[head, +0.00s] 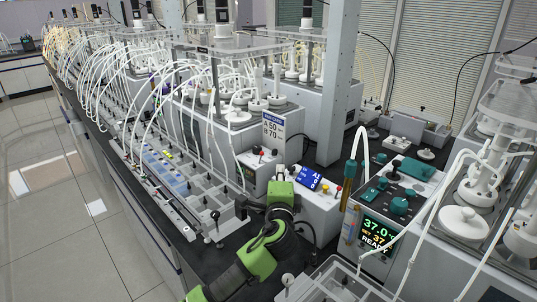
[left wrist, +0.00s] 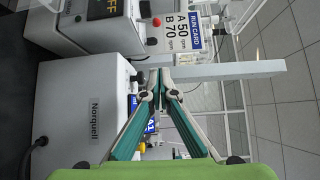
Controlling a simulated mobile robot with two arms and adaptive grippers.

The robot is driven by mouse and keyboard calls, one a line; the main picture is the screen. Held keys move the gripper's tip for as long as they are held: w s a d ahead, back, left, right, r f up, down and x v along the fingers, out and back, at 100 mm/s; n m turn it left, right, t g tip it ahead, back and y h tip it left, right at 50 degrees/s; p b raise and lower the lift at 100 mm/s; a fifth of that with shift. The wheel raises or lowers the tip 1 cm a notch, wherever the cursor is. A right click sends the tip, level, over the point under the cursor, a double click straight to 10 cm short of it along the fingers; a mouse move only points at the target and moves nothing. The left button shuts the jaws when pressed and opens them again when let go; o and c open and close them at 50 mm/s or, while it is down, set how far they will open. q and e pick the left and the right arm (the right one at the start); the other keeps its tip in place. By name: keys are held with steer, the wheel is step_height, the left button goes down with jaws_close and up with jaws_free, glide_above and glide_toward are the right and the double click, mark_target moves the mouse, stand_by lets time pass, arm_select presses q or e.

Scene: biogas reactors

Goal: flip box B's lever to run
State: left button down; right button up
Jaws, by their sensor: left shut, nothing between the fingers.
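What seems to be this box (left wrist: 100,38) shows in the left wrist view with a lit display and a red knob (left wrist: 156,22). No box letter is legible and no lever position can be made out.
A run card (head: 273,125) reads A 50, B 70.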

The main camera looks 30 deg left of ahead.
arm_select(q)
steer(key=p+x, duration=0.1)
steer(key=x, duration=0.3)
steer(key=shift+w+a, duration=0.15)
steer(key=shift+w, duration=0.1)
steer(key=a+p, duration=0.1)
steer(key=w+a+p, duration=0.1)
steer(key=a, duration=0.1)
steer(key=w+a+p, duration=0.1)
steer(key=a, duration=0.1)
steer(key=shift+w+a+f, duration=0.1)
steer(key=shift+w+f, duration=0.05)
steer(key=shift+w, duration=0.1)
arm_select(e)
steer(key=r, duration=0.2)
steer(key=s+r, duration=0.1)
steer(key=r, duration=0.1)
steer(key=shift+d, duration=0.2)
steer(key=shift+w+d, duration=0.1)
steer(key=shift+w, duration=0.1)
steer(key=shift+f, duration=0.1)
